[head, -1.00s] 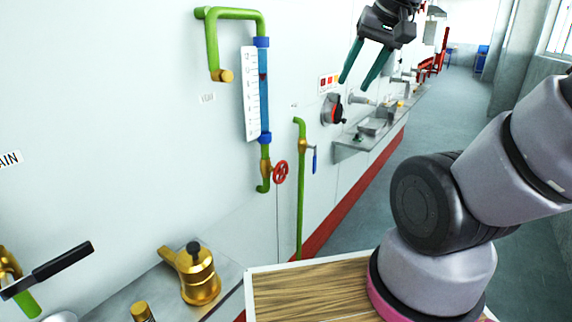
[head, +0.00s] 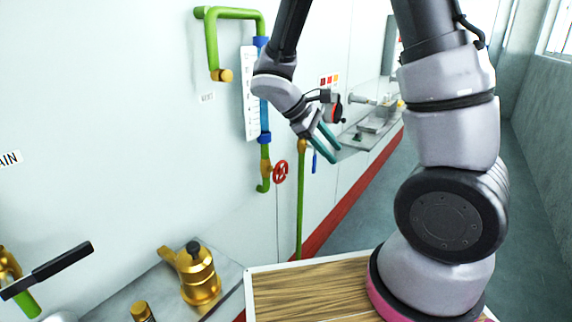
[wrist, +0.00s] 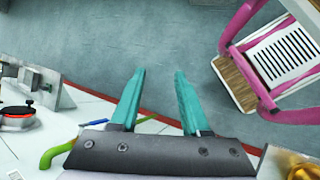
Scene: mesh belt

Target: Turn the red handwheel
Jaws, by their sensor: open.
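The red handwheel (head: 281,172) is a small spoked wheel on a brass valve at the foot of the green and blue pipe, on the white wall in the head view. My gripper (head: 328,146) has teal fingers and is up and to the right of the handwheel, apart from it. Its fingers point down and to the right in the head view. In the wrist view my gripper (wrist: 156,75) is open with nothing between its fingers. I cannot make out the handwheel in the wrist view.
A thin green pipe (head: 300,205) with a blue lever (head: 314,162) stands between the handwheel and the gripper's side. A brass fitting (head: 197,275) sits on the ledge at lower left. A metal shelf (head: 362,135) is on the wall beyond. The floor at right is open.

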